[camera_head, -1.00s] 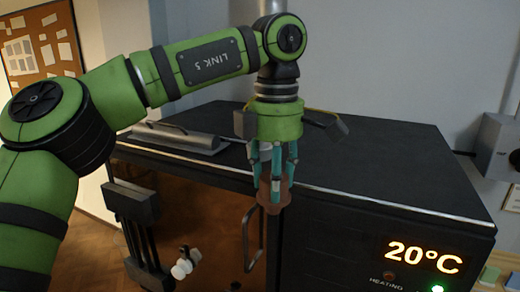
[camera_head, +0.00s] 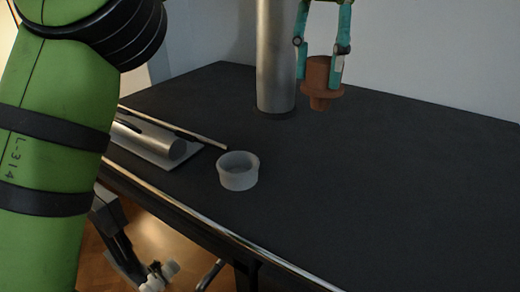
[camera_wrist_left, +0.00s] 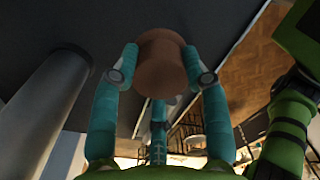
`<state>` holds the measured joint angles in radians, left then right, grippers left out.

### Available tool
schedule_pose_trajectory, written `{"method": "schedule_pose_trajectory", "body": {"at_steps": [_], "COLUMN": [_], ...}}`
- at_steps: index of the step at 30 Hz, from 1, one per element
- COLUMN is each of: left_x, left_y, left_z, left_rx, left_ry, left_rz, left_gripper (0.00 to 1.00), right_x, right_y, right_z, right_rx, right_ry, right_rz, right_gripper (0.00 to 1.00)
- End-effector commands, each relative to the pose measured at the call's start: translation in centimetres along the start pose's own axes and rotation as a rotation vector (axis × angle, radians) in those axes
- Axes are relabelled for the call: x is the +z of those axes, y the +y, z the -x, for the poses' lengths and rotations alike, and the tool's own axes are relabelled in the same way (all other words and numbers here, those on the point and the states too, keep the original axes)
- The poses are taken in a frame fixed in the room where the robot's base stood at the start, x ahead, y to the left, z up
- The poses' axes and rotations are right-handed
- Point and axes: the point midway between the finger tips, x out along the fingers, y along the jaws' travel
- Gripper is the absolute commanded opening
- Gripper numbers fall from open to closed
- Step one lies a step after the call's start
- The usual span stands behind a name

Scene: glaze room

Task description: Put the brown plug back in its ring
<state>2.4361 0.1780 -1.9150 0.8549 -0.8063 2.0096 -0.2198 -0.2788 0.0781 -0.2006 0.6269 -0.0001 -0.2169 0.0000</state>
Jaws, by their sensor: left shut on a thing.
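The brown plug (camera_head: 318,75) is held upright between the teal fingers of my left gripper (camera_head: 325,62), its narrow end pointing down. It is in the air over the black top, apart from the surface. The plug also fills the space between the fingers in the left wrist view (camera_wrist_left: 161,62). A pale, whitish ring (camera_head: 238,171) stands on the black top near its front edge. It is open at the top and looks empty. The ring is to the left of the plug and nearer to me in the head view. My right gripper is not in view.
A metal pipe (camera_head: 275,55) rises from the black top (camera_head: 400,190) just left of my left gripper. A metal cylinder on a plate (camera_head: 150,143) with a thin rod lies left of the ring. A metal rail (camera_head: 215,226) runs along the front edge. The right side of the top is clear.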

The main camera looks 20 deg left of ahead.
Motion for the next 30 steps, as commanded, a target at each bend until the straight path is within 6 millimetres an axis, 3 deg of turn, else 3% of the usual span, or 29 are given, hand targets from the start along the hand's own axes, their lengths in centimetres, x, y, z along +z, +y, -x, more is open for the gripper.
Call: {"method": "schedule_pose_trajectory", "body": {"at_steps": [5, 14, 19, 24, 30], "left_x": [-0.8, -5.2, -8.4, -10.8, -11.6], "left_y": [0.1, 0.7, 1.2, 1.5, 1.6], "left_z": [-0.5, -3.1, -5.0, -6.5, -7.6], "left_rx": [-0.008, -0.002, -0.003, 0.0, -0.002], "left_ry": [0.003, -0.002, -0.002, -0.001, 0.001], "left_rz": [-0.003, -0.002, 0.001, 0.0, -0.001], "left_gripper": [0.06, 0.06, 0.06, 0.06, 0.06], "right_x": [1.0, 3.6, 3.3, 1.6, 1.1], "right_y": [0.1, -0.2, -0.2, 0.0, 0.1], "right_z": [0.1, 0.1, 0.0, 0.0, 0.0], "right_rx": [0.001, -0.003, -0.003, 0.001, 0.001], "right_ry": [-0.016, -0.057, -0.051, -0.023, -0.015], "right_rz": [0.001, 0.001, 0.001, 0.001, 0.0], "right_gripper": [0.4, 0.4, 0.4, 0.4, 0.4]}}
